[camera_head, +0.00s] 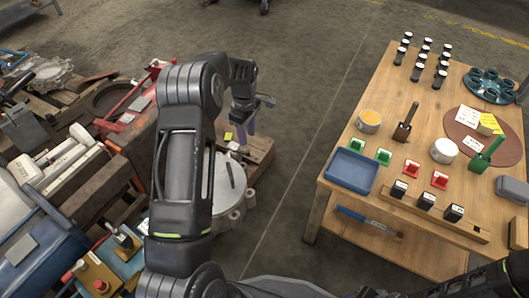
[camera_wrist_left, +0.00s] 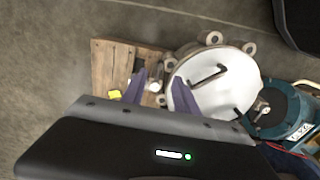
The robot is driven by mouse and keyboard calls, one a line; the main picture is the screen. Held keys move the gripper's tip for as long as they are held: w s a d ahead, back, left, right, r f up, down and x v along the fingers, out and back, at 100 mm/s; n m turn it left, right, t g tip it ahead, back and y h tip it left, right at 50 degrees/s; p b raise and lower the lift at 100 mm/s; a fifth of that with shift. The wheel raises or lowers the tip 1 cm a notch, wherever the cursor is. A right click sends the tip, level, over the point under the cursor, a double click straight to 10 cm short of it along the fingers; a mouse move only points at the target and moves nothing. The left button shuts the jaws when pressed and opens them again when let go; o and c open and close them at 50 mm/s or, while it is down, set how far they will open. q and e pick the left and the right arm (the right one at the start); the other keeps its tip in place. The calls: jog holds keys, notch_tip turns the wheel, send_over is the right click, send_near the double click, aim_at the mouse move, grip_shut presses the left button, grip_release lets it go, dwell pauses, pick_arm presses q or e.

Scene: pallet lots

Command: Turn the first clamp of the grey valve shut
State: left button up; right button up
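The grey valve shows as a round body with a pale flat lid (camera_head: 231,178) in the head view, partly hidden behind my left arm. In the left wrist view its white lid (camera_wrist_left: 222,88) carries dark handle-like bars, and several grey round clamp parts (camera_wrist_left: 250,47) sit around its rim. My left gripper (camera_head: 244,132) is above and just beyond the valve in the head view. In the left wrist view the two purple fingers (camera_wrist_left: 160,78) are apart with nothing between them; the right finger overlaps the lid's left edge. Contact cannot be told. My right gripper is not visible.
A wooden pallet (camera_wrist_left: 108,62) with a yellow tag lies beside the valve. A blue-green round machine (camera_wrist_left: 282,112) stands close on its right. Cluttered pallets (camera_head: 75,165) fill the left. A wooden table (camera_head: 335,168) with blocks and cups stands right, with bare floor between.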

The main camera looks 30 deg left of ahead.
aim_at(248, 151)
pick_arm(q)
notch_tip(248, 151, down, 8)
jog(key=b, duration=0.3)
jog(key=shift+s, duration=0.1)
jog(key=shift+r, duration=0.1)
jog(key=shift+c, duration=0.6)
grip_shut()
